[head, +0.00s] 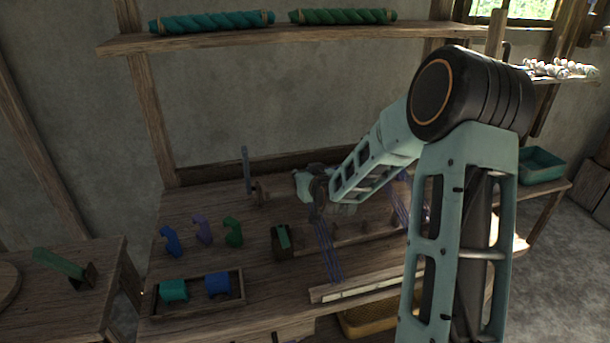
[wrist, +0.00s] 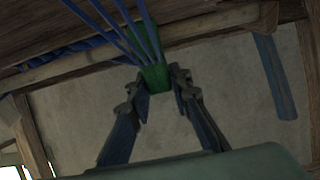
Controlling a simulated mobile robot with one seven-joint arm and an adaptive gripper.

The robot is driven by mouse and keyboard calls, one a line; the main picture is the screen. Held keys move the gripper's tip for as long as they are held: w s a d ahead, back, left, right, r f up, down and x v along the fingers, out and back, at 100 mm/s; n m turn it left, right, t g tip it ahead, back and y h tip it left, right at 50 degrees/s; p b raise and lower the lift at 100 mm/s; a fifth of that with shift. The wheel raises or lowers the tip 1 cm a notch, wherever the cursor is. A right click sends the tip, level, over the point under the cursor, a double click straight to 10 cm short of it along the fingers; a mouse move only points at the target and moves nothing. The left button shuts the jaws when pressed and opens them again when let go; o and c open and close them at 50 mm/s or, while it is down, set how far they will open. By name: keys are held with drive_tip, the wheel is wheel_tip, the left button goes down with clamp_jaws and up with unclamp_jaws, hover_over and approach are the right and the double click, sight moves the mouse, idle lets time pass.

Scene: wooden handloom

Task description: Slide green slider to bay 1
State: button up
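The green slider (wrist: 155,76) shows in the wrist view as a small green block beside several blue threads. My gripper (wrist: 161,88) has one finger on each side of it, with the fingertips close against its sides, and it looks shut on it. In the head view my gripper (head: 318,190) is at the loom, above the blue-purple threads (head: 326,250). The slider cannot be made out there. The bays and any marking for bay 1 cannot be made out in either view.
Blue, purple and green hooked pieces (head: 202,230) stand on the wooden table left of the loom. A dark block with a green top (head: 282,238) stands nearer. A wooden tray (head: 238,294) holds teal and blue pieces. Wooden bars (wrist: 225,22) run close above my fingers.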

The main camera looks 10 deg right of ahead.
drive_tip(key=o, duration=0.4)
drive_tip(key=v, duration=1.2)
drive_tip(key=shift+d, duration=0.1)
